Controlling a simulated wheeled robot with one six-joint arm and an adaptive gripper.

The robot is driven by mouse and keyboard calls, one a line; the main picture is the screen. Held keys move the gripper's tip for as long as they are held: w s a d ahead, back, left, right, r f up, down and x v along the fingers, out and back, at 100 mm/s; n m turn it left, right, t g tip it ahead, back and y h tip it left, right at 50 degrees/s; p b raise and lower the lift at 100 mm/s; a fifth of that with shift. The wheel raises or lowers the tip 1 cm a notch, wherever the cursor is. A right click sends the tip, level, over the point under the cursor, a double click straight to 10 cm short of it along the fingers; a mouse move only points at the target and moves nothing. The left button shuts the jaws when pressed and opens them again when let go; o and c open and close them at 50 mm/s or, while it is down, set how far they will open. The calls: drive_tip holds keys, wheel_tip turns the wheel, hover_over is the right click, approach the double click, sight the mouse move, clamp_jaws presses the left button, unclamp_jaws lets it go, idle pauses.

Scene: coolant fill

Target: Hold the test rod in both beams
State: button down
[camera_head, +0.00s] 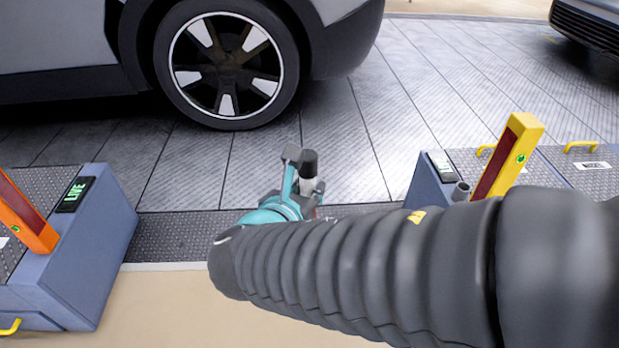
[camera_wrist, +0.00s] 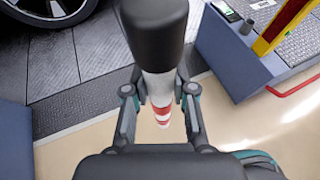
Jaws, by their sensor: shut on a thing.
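The test rod (camera_wrist: 161,88) has a thick black end and a white shaft with red bands. In the wrist view it stands between the fingers of my gripper (camera_wrist: 160,96), which is shut on it. In the head view my gripper (camera_head: 301,180) holds the rod, whose dark top (camera_head: 310,160) shows, in the gap between two blue-grey cabinets. An orange post (camera_head: 27,214) stands on the left cabinet and a yellow post (camera_head: 510,155) on the right one; both have dark red faces and a green light. The beams themselves are not visible.
The left cabinet (camera_head: 95,255) carries a display (camera_head: 75,194) reading LIVE. The right cabinet (camera_head: 428,190) has a small display (camera_head: 440,165) and a grey cup-like holder (camera_head: 461,190). A car wheel (camera_head: 228,65) stands beyond the gap. My arm hides part of the right cabinet.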

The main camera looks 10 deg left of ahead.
drive_tip(key=shift+s+r+p, duration=0.1)
drive_tip(key=shift+r+p, duration=4.25)
drive_tip(key=shift+r, duration=1.7)
drive_tip(key=w+a, duration=0.2)
drive_tip(key=w, duration=0.9)
drive_tip(key=shift+w+a, duration=0.35)
drive_tip(key=shift+a, duration=0.05)
drive_tip(key=shift+d+f, duration=0.1)
